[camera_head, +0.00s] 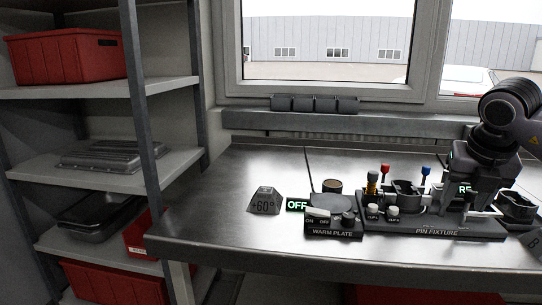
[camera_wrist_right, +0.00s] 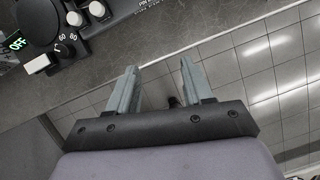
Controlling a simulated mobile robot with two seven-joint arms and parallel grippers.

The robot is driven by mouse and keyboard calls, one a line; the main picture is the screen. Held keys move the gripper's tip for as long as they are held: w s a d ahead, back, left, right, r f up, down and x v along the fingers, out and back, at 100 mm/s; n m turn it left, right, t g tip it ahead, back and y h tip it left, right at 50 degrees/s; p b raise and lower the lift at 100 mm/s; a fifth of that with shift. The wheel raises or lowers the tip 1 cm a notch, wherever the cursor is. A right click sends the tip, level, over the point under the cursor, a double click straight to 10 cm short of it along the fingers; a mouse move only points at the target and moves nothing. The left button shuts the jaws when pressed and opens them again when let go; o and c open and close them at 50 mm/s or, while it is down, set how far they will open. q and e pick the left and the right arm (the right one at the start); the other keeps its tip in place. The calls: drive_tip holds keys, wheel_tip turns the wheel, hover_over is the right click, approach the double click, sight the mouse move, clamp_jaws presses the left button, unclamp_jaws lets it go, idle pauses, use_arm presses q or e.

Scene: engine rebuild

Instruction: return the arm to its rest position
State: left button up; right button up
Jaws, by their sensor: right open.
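My right arm comes in from the right in the head view, and its gripper (camera_head: 466,208) hangs in front of the pin fixture (camera_head: 437,229) at the right part of the bench. In the right wrist view the two fingers of the right gripper (camera_wrist_right: 158,88) stand apart with nothing between them. They point over the bench's front edge, with tiled floor beyond. The right gripper hides part of the fixture and its lit sign. My left gripper is in neither view.
The warm plate (camera_head: 333,227) with a green OFF sign (camera_head: 297,204) stands left of the fixture. A +60° block (camera_head: 265,200) sits further left. The metal bench (camera_head: 215,222) is clear at its left end. Shelves (camera_head: 107,165) with red bins (camera_head: 65,57) stand at left.

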drive_tip(key=a+f+n+g+y, duration=0.1)
drive_tip(key=a+f+n+y, duration=0.45)
drive_tip(key=a, duration=0.75)
drive_tip(key=s+a+f+m+t+y+p, duration=0.1)
drive_tip(key=s+a+f+m+y+p, duration=0.2)
drive_tip(key=a+y, duration=0.6)
drive_tip(key=s+a+m+t+y, duration=0.1)
drive_tip(key=s+a+m+y, duration=0.35)
drive_tip(key=a+y, duration=0.4)
drive_tip(key=s+d+f+m+t+h+p, duration=0.1)
drive_tip(key=d+f+m+t+h, duration=0.3)
drive_tip(key=f+m+t+h, duration=0.45)
drive_tip(key=s+d+f+m+t+h+p, duration=0.1)
drive_tip(key=d+f+m+t+h, duration=0.35)
drive_tip(key=m, duration=0.75)
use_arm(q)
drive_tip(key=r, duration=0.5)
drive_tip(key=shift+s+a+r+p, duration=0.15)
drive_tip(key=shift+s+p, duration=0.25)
use_arm(e)
drive_tip(key=s+d+f+m+g+h, duration=0.4)
drive_tip(key=s+f+g, duration=0.3)
drive_tip(key=s+f, duration=0.6)
drive_tip(key=shift+f+m+g+h, duration=0.3)
drive_tip(key=shift+f+m+h, duration=0.55)
drive_tip(key=shift+h, duration=0.05)
